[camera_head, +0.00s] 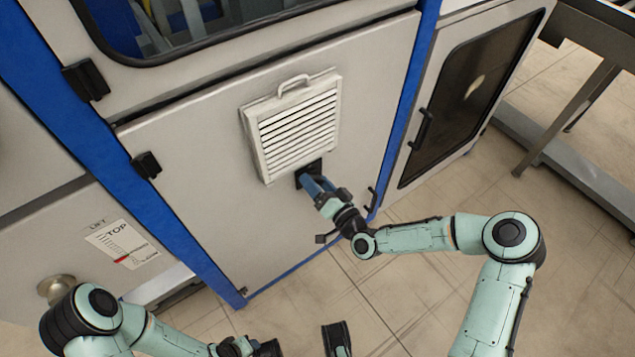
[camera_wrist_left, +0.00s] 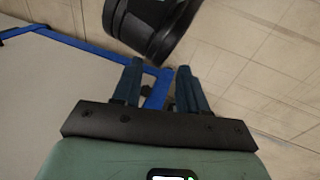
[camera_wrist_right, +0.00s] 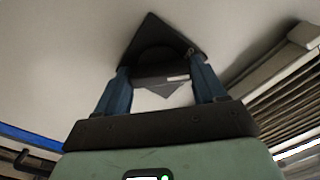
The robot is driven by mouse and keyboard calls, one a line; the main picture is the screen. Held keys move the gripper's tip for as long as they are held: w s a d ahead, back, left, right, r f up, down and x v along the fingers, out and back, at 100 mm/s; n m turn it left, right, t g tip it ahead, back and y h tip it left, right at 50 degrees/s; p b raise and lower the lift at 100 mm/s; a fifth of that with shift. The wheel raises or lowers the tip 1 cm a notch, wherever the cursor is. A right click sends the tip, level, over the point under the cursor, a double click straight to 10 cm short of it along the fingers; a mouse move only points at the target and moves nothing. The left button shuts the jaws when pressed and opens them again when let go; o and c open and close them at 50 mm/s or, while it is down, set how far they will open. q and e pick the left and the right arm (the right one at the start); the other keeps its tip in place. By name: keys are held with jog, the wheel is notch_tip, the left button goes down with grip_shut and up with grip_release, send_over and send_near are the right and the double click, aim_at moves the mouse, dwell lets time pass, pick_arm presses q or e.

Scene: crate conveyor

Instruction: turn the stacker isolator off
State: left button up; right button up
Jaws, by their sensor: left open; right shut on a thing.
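The stacker isolator (camera_head: 312,167) is a small black switch on the grey cabinet panel, just below a white louvred vent. In the right wrist view it is a black square plate (camera_wrist_right: 152,32), seen cornerwise, with a round knob and a black handle (camera_wrist_right: 150,78) bearing a small white mark. My right gripper (camera_head: 308,184) is at the switch, with its blue fingers (camera_wrist_right: 163,88) on either side of the handle, shut on it. In the head view the fingers partly hide the switch. My left gripper (camera_wrist_left: 157,80) is open and empty, low in front of the cabinet.
The louvred vent (camera_head: 246,120) with a top handle sits close above my right gripper. Blue posts (camera_head: 402,105) frame the panel. A dark-windowed door (camera_head: 465,100) stands to the right. The tiled floor (camera_head: 400,310) in front is largely clear.

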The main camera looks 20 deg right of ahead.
jog(key=shift+n, duration=1)
jog(key=shift+n+b, duration=0.35)
jog(key=shift+n, duration=0.55)
pick_arm(q)
jog(key=shift+t+y, duration=0.3)
jog(key=shift+t, duration=0.3)
jog(key=shift+w+a+f+b, duration=0.35)
jog(key=shift+w+f, duration=0.1)
jog(key=shift+w, duration=0.2)
jog(key=shift+w+a+f+b, duration=0.3)
jog(key=shift+w+a+f, duration=0.15)
jog(key=shift+w, duration=0.25)
jog(key=shift+w+a+f+b, duration=0.3)
jog(key=shift+w+f, duration=0.2)
jog(key=shift+w, duration=0.15)
pick_arm(e)
jog(key=shift+n, duration=2.5)
jog(key=o, duration=1)
jog(key=shift+o, duration=0.2)
jog(key=shift+s, duration=0.1)
pick_arm(q)
jog(key=s+r+p, duration=0.1)
jog(key=s+d, duration=0.1)
jog(key=shift+s+d+r+g+p, duration=0.2)
jog(key=shift+s+r+g+p, duration=0.1)
jog(key=shift+r+g+p, duration=0.1)
pick_arm(e)
jog(key=v, duration=1.3)
